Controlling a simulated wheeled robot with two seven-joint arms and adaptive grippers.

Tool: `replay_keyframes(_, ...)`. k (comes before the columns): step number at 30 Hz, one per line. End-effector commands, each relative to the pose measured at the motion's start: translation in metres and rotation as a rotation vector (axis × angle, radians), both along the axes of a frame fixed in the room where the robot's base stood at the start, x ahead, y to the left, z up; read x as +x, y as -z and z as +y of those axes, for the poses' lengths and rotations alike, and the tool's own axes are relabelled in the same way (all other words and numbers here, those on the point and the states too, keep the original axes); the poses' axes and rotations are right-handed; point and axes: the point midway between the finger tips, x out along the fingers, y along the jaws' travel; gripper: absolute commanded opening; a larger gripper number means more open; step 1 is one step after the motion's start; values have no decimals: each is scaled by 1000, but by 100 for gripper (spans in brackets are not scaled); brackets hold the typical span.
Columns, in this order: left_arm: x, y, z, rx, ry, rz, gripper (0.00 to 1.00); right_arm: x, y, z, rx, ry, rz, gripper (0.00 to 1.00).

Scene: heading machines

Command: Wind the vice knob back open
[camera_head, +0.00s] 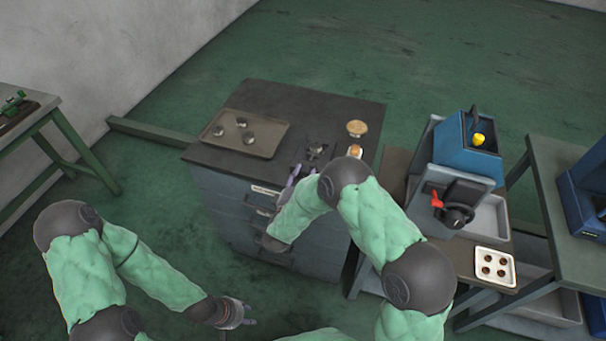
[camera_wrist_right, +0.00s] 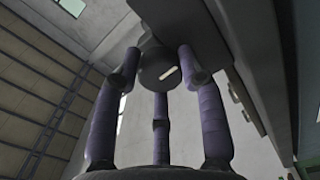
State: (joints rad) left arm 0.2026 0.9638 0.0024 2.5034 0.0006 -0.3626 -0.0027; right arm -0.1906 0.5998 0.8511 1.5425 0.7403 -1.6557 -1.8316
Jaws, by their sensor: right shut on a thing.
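The round dark knob (camera_wrist_right: 165,70) with a short pale mark on its face fills the middle of the right wrist view. The three purple fingers of my right gripper (camera_wrist_right: 158,62) close around it, two at its sides and one below. In the head view my right gripper (camera_head: 293,177) shows only as purple finger parts at the cabinet's front edge; my own arm hides most of it and the knob. A dark metal fixture (camera_head: 316,150), possibly the vice, stands on the cabinet top just behind. My left gripper (camera_head: 248,320) hangs low over the floor, away from everything; its fingers are too small to judge.
A blue machine (camera_head: 468,150) and a white tray (camera_head: 507,280) are further right.

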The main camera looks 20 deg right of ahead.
Motion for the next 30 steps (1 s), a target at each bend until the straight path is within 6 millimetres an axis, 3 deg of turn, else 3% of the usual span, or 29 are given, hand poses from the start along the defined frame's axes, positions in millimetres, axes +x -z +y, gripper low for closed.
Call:
replay_keyframes(1, 0, -1, 0, 0, 0, 0, 40, -4, 7, -2, -8, 4, 23, 8)
replay_keyframes(17, 0, -2, 0, 0, 0, 0, 40, -5, 7, -2, -26, 5, 35, 8)
replay_keyframes(18, 0, -2, 0, 0, 0, 0, 40, -5, 7, -2, -26, 5, 35, 49)
replay_keyframes(20, 0, -2, 0, 0, 0, 0, 40, -4, 7, -2, -25, 5, 34, 64)
replay_keyframes(30, 0, -2, 0, 0, 0, 0, 40, -2, 2, 0, -26, 2, 23, 64)
